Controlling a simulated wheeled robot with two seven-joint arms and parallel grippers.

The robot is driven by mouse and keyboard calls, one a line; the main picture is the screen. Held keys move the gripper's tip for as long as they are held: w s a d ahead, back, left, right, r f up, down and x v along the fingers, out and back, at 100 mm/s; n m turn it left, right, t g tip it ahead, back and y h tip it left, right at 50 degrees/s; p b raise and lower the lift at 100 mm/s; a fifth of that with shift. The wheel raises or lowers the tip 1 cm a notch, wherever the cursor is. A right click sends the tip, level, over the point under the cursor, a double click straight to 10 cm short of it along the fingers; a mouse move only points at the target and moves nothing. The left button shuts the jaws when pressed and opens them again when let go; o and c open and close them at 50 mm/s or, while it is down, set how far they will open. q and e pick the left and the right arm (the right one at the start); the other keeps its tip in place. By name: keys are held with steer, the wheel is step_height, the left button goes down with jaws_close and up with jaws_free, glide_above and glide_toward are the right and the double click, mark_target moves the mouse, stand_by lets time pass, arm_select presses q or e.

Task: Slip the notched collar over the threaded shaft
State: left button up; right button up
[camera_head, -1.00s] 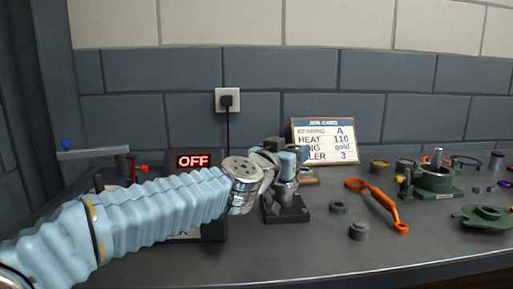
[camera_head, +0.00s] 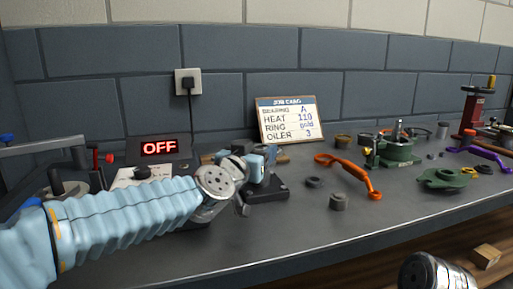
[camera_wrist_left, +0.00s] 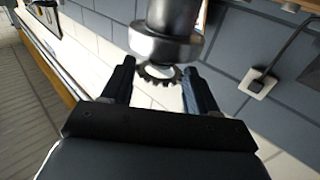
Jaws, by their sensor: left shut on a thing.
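My left gripper (camera_head: 262,158) is over the black stand (camera_head: 268,190) in the middle of the bench. In the left wrist view the gripper (camera_wrist_left: 160,85) is shut on the notched collar (camera_wrist_left: 158,78), a dark ring with teeth along its edge, between its two fingers. The shaft (camera_wrist_left: 172,15), with a wide pale round shoulder (camera_wrist_left: 165,46), lines up with the collar. I cannot tell whether the collar is around the shaft's end or just off it. The arm and gripper hide most of the shaft in the head view. My right gripper's fingers are not in view.
A heater showing OFF (camera_head: 159,148) stands left of the stand. An orange wrench (camera_head: 350,172), a grey bushing (camera_head: 339,201) and a small dark ring (camera_head: 314,182) lie to the right. Green housing parts (camera_head: 445,178) are farther right. The front middle of the bench is clear.

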arm_select(q)
steer(key=shift+f, duration=0.1)
stand_by(0.6)
steer(key=shift+f+b, duration=0.55)
steer(key=shift+f, duration=0.1)
steer(key=o, duration=1.1)
step_height(320, 180, up, 3)
steer(key=p, duration=0.3)
steer(key=shift+r, duration=2.25)
